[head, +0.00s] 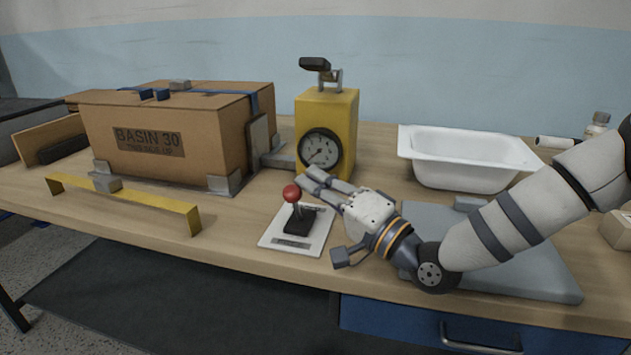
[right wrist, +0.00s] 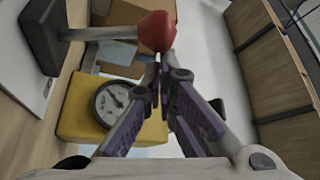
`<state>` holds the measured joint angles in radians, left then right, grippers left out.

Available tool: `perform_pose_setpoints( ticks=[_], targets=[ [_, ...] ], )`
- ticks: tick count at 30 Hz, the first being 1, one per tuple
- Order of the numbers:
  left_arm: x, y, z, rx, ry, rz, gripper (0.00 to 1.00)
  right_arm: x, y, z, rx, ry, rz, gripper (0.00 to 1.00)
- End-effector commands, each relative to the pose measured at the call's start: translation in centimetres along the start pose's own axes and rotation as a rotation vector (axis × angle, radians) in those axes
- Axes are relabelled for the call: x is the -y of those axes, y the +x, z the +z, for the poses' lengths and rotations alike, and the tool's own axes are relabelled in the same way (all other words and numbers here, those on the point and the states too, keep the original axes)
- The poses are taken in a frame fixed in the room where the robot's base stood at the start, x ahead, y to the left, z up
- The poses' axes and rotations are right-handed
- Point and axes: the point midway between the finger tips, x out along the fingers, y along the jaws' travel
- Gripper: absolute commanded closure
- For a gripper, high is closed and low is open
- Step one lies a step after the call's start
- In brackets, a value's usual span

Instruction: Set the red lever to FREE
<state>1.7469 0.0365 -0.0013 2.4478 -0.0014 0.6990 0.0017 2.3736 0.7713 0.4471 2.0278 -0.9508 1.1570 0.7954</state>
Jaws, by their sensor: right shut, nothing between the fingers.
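The red lever is a red ball knob (head: 291,193) on a short grey stem above a black base (head: 300,219). The base sits on a white plate (head: 297,236) with a dark label too small to read. In the head view the stem stands close to upright. My right gripper (head: 308,176) is shut and empty, with its fingertips just right of and beyond the knob. In the right wrist view the red knob (right wrist: 157,31) lies just past the closed fingertips (right wrist: 160,70); I cannot tell whether they touch. My left gripper is not in view.
A yellow box with a dial gauge (head: 321,149) stands behind the lever. A cardboard box marked BASIN 30 (head: 170,140) is at left, behind a yellow bar (head: 125,200). A white tub (head: 465,158) stands at right. A grey slab (head: 525,262) lies under my right arm.

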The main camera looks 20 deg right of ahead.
Motion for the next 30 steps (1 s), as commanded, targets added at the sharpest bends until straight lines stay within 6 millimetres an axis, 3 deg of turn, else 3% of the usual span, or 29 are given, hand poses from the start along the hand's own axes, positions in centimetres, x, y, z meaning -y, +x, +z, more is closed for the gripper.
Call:
perform_pose_setpoints(
  ticks=[11, 24, 30],
  targets=[
    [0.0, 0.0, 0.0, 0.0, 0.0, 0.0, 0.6, 0.0, -0.6, -0.1, -0.002, 0.001, 0.001, 1.0],
    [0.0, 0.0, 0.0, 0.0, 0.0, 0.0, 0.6, 0.1, -9.8, -0.1, -0.004, 0.002, -0.001, 1.0],
    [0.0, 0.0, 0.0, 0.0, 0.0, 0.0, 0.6, 0.0, -11.8, 0.0, -0.001, 0.0, -0.001, 1.0]
  ],
)
